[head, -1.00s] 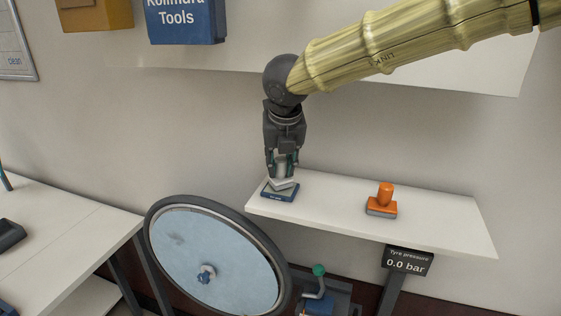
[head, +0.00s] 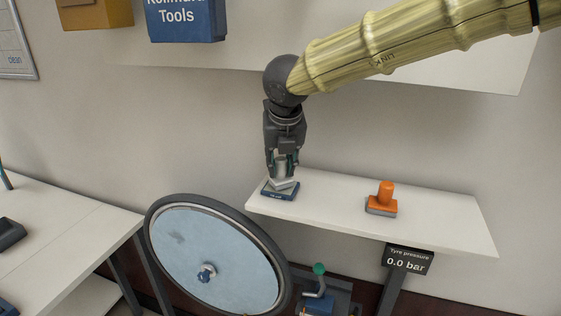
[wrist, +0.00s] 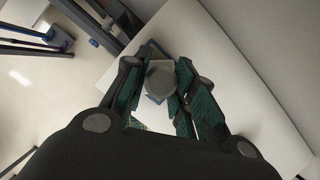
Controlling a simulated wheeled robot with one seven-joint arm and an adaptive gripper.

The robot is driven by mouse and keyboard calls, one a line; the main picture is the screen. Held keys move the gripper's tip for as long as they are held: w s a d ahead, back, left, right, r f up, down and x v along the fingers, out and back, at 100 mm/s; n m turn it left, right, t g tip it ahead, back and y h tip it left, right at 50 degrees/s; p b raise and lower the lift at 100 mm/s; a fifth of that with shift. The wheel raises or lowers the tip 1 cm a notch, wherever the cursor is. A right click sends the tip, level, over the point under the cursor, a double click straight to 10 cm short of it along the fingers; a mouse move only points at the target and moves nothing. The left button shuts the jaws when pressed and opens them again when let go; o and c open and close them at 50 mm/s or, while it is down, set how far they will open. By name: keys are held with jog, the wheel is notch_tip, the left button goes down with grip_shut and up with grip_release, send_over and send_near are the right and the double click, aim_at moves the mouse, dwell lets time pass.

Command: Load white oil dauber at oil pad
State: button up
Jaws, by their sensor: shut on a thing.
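My gripper (head: 283,163) points down over the left end of the white shelf and is shut on the white oil dauber (head: 282,183). The dauber is upright, with a pale handle between my fingers and a flat base below. Its base is at the blue oil pad (head: 281,194), a small blue-edged tray on the shelf; it looks in contact, though the fingers and base hide most of the pad's top. In the wrist view the round top of the dauber (wrist: 160,79) shows between my fingertips, with the blue edge of the pad (wrist: 148,50) behind it.
An orange dauber (head: 385,195) stands on the same shelf (head: 440,223) to the right, clear of my gripper. Below the shelf are a blue disc wheel (head: 235,255), a green-knobbed lever (head: 319,270) and a tyre pressure sign (head: 408,261) reading 0.0 bar. A white table (head: 60,225) is at left.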

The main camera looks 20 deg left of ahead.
jog(key=shift+f, duration=0.45)
dwell(1.9)
jog(key=shift+r, duration=0.15)
